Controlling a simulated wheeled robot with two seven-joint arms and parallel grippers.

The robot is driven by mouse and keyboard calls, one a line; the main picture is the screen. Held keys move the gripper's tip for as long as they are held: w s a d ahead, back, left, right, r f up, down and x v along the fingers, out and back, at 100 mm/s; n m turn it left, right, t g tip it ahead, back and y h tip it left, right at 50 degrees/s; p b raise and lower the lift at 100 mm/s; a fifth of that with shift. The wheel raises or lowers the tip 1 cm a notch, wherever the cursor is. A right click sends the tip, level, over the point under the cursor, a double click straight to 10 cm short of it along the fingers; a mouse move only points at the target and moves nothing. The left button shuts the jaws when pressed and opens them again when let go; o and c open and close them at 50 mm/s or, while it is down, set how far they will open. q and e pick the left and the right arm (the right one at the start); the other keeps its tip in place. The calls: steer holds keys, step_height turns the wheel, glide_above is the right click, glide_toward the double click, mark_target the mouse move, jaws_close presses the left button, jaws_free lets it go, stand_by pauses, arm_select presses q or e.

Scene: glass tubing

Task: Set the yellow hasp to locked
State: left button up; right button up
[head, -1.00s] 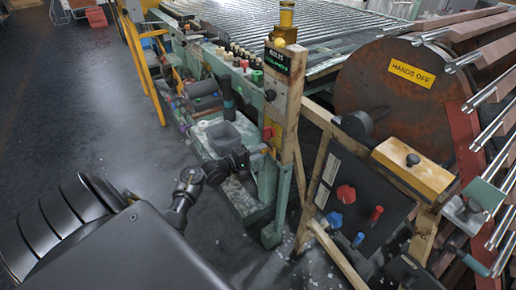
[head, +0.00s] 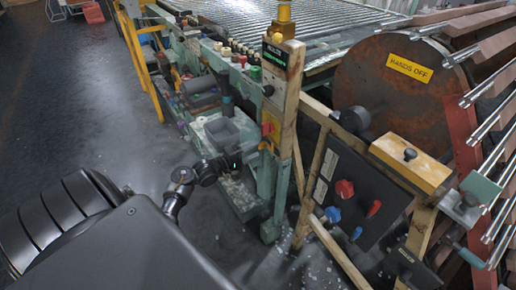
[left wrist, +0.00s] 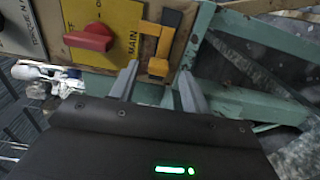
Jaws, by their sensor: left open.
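The yellow hasp (left wrist: 166,46) shows in the left wrist view as an orange-yellow bracket with a dark part at its top. It sits at the right edge of the yellow plate marked MAIN (left wrist: 118,22), beside a red knob (left wrist: 88,38). My left gripper (left wrist: 158,88) is open, with one finger to each side of the hasp's lower end in the picture. Contact cannot be told. In the head view my left gripper (head: 238,162) is at the post below the yellow plate (head: 269,124); the hasp is too small to make out there. My right gripper is not in view.
Green frame bars (left wrist: 245,75) run right of the hasp. In the head view, a wooden post (head: 288,95), a black panel with red and blue knobs (head: 357,190) and a rusty drum (head: 395,100) stand to the right. Open floor (head: 75,120) lies left.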

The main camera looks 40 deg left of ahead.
arm_select(q)
steer(key=v, duration=0.8)
